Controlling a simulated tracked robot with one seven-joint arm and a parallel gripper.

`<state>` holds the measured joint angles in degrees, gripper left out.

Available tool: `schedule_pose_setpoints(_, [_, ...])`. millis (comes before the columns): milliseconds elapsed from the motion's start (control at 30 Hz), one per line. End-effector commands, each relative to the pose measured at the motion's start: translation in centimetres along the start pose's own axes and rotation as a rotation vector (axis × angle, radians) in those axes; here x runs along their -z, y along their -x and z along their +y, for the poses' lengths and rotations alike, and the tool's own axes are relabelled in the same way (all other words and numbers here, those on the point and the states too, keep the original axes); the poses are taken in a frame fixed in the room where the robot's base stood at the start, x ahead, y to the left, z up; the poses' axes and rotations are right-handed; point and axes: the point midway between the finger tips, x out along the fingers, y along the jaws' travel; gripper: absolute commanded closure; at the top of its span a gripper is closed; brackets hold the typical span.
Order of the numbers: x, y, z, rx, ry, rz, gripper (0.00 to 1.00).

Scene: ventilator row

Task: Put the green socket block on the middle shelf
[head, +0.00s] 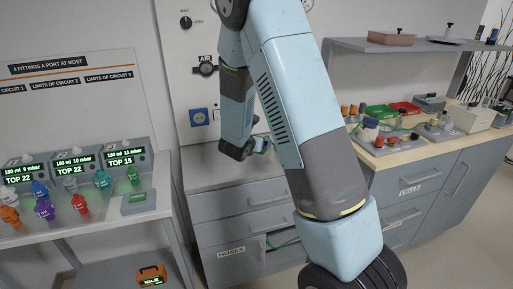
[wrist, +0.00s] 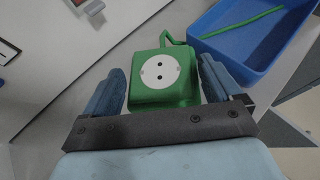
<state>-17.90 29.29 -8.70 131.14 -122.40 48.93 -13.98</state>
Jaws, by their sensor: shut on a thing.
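In the head view my gripper (head: 259,147) is above the grey counter in the middle, and only a small green part of the block (head: 267,146) shows. A grey wall shelf (head: 400,45) is at the upper right. I cannot tell which surface is the middle shelf.
A blue tray (wrist: 252,45) with a green strip lies beside the block in the wrist view. Ventilators (head: 75,166) and coloured fittings (head: 80,207) crowd the left bench. The right counter (head: 390,152) holds several parts. Drawers (head: 255,195) are below the middle counter.

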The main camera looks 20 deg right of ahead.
Motion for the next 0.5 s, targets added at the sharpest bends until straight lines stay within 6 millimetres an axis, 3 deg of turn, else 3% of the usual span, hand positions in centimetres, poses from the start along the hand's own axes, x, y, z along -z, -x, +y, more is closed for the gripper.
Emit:
schedule_pose_setpoints(300, [2.5,-1.7,-0.4,0.009,-0.001,0.001,0.74])
schedule_pose_setpoints(500, [2.9,-2.0,-0.6,0.01,-0.005,-0.002,0.74])
